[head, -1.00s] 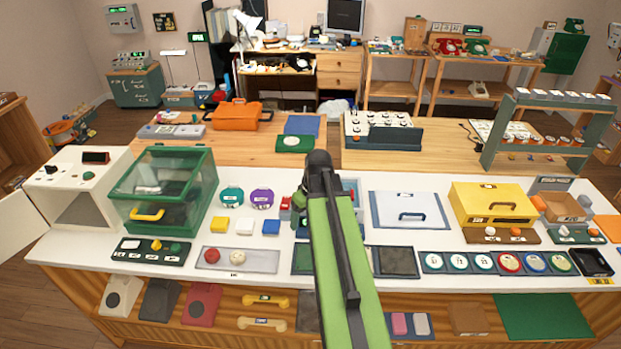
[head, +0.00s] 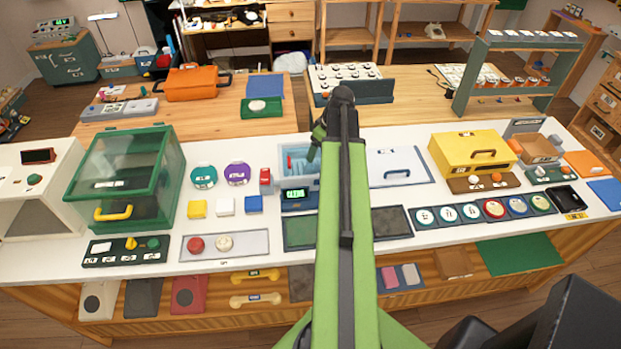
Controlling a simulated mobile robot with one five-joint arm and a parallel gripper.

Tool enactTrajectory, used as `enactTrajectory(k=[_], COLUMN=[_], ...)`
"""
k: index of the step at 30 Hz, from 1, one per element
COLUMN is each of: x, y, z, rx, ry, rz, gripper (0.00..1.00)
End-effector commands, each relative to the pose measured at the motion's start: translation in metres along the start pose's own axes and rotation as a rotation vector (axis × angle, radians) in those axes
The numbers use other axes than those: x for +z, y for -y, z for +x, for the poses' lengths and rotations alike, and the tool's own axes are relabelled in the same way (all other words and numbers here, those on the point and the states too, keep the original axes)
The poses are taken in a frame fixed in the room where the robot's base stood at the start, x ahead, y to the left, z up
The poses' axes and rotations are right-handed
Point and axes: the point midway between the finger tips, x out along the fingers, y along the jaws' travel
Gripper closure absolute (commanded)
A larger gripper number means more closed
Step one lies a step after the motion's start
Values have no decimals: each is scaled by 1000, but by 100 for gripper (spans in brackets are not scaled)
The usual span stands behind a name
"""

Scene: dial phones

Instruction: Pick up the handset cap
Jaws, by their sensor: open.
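My arm reaches up the middle of the head view. My gripper (head: 313,150) is small and dark at its far end, seen just left of the arm over the white counter. It is open with nothing visible in it, above the right side of a light blue tray (head: 285,160). I cannot tell for sure which thing is the handset cap. My arm hides part of the counter's middle.
A green glass-sided box (head: 127,180) stands at left. A yellow case (head: 470,155) stands at right, behind a row of round dials (head: 471,211). Yellow, white and blue blocks (head: 225,206) sit left of centre. Handset-shaped pieces (head: 255,276) lie on the shelf below.

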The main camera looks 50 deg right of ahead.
Motion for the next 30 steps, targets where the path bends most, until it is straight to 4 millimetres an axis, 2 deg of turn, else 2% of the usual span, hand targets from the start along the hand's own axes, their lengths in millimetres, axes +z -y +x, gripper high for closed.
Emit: enactTrajectory(k=[1,6,11,14,22,30], x=[3,2,0,0,0,-2], y=[0,0,0,-1,-2,-2], z=[23,51,51,57,102,101], rx=[0,0,0,0,0,0], ry=[0,0,0,0,0,0], rz=[-1,0,2,2,1,2], gripper=[28,28,28,28,28,29])
